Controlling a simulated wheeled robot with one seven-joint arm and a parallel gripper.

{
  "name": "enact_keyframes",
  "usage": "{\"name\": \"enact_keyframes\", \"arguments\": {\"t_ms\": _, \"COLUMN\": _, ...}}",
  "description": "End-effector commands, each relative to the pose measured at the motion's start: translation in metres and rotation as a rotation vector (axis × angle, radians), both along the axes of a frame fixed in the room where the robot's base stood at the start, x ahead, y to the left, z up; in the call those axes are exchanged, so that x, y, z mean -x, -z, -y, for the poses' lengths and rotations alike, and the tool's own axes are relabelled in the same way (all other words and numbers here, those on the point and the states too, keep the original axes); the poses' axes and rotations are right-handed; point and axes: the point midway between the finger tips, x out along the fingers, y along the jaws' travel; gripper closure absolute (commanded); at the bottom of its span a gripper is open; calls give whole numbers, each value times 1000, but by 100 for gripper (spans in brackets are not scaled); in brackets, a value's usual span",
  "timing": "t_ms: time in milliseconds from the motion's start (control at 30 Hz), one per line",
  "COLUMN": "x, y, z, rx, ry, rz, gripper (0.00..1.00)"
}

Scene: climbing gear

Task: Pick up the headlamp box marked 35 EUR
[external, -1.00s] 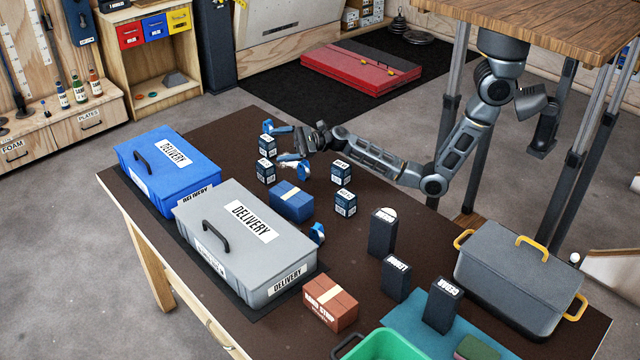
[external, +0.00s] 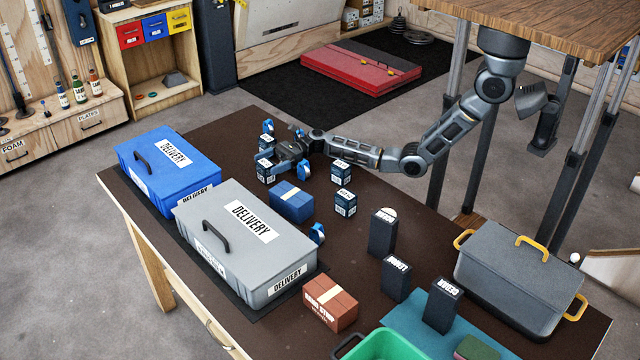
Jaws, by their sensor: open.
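Several small dark blue boxes with white labels stand on the brown table; their price marks are too small to read, so I cannot tell which is 35 EUR. Two are at the left of the group, a rear one (external: 266,142) and a front one (external: 264,172). Two more are to the right, one (external: 341,173) behind the other (external: 345,204). My gripper (external: 272,157) is open and low at the two left boxes. It partly hides them, and I cannot tell whether it touches either or has one between its fingers.
Blue round items (external: 304,172) stand close by my gripper, and a blue strapped pack (external: 291,202) lies in front. Blue (external: 140,172) and grey (external: 205,207) delivery boxes fill the left side. Dark upright boxes (external: 382,235) and a grey lidded bin (external: 515,275) are at the right.

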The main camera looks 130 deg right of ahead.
Motion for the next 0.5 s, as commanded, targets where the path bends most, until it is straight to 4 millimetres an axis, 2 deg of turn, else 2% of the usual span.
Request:
{"name": "enact_keyframes", "arguments": {"t_ms": 100, "x": -19, "y": -2, "z": 1, "rx": 2, "ry": -2, "rz": 1, "gripper": 8}}
{"name": "enact_keyframes", "arguments": {"t_ms": 200, "x": -27, "y": -2, "z": 2, "rx": 2, "ry": 0, "rz": 1, "gripper": 8}}
{"name": "enact_keyframes", "arguments": {"t_ms": 500, "x": -30, "y": -2, "z": 2, "rx": 1, "ry": 1, "rz": 1, "gripper": 9}}
